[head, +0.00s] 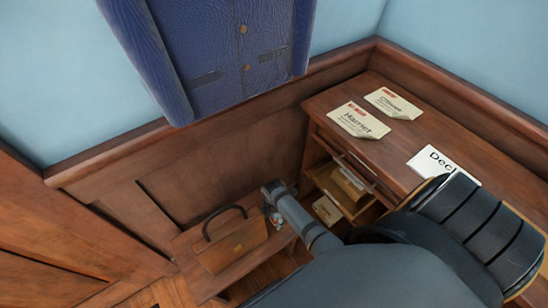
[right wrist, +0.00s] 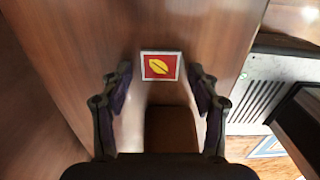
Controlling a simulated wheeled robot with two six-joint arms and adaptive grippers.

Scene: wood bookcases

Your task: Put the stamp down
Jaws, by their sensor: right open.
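A small square with a yellow bean-like mark on red and a pale border, possibly the stamp (right wrist: 161,66), shows in the right wrist view against brown wood. It is just beyond the fingertips of my right gripper (right wrist: 162,88), between their lines. The two dark fingers stand apart, with a gap between them and the square. A darker brown patch shows between the fingers; I cannot tell what it is. In the head view my right gripper (head: 274,218) is small and partly hidden, low beside the brown bag. I do not make out the stamp there. My left gripper is not in view.
A brown bag (head: 233,246) with a handle stands on a low wooden bench. The desk (head: 412,143) at right carries paper notes (head: 358,121) and a white card (head: 440,160); open compartments are below. A blue coat (head: 220,55) hangs above. A grille (right wrist: 258,102) shows at right in the wrist view.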

